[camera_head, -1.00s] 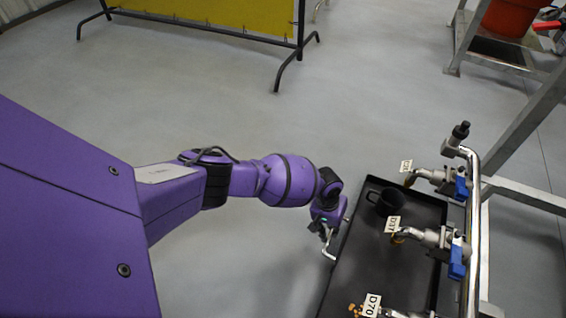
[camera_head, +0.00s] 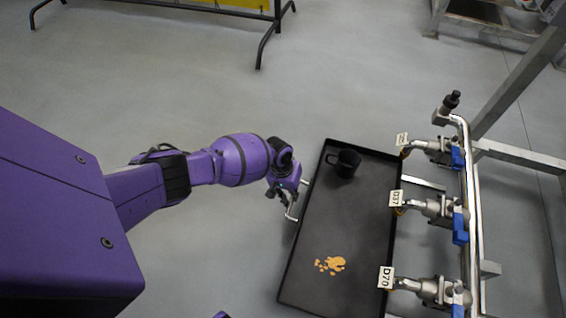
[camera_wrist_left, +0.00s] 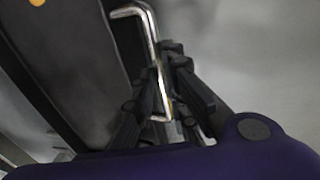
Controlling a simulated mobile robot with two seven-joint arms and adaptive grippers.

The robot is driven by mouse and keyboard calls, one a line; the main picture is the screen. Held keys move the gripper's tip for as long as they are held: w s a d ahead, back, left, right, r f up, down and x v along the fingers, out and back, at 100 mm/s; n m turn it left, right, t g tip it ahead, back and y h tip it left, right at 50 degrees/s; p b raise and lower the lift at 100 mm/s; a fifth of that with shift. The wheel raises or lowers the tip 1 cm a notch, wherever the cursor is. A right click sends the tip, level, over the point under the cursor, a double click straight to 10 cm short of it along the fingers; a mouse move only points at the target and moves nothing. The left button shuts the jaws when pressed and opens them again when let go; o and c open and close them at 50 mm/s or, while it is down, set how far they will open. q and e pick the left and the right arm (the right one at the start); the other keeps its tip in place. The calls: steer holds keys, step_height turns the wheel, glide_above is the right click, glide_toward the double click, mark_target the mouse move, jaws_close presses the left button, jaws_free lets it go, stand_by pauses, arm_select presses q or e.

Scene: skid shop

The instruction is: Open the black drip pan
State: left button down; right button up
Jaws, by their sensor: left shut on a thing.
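The black drip pan (camera_head: 345,220) is a wide, shallow tray, pulled out to the left from under the row of valves. My left gripper (camera_head: 288,196) is at the pan's left edge, shut on the silver bar handle (camera_head: 291,213). In the left wrist view the handle (camera_wrist_left: 150,38) runs between the dark fingers (camera_wrist_left: 163,95), with the pan (camera_wrist_left: 65,55) beside it. My right gripper is not in view.
Tagged valves with blue levers (camera_head: 459,226) sit on a metal pipe (camera_head: 474,200) right of the pan. A metal frame (camera_head: 515,82) stands behind them. A yellow panel on black legs (camera_head: 268,42) stands at the back. Grey floor left of the pan is clear.

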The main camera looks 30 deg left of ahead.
arm_select(q)
steer(key=s+a, duration=0.3)
steer(key=a, duration=1)
steer(key=shift+s+b, duration=0.3)
steer(key=shift+s, duration=0.1)
steer(key=c, duration=1.8)
jaws_free()
step_height(320, 180, up, 12)
steer(key=a, duration=0.2)
steer(key=shift+s, duration=0.3)
steer(key=shift+a+f, duration=0.1)
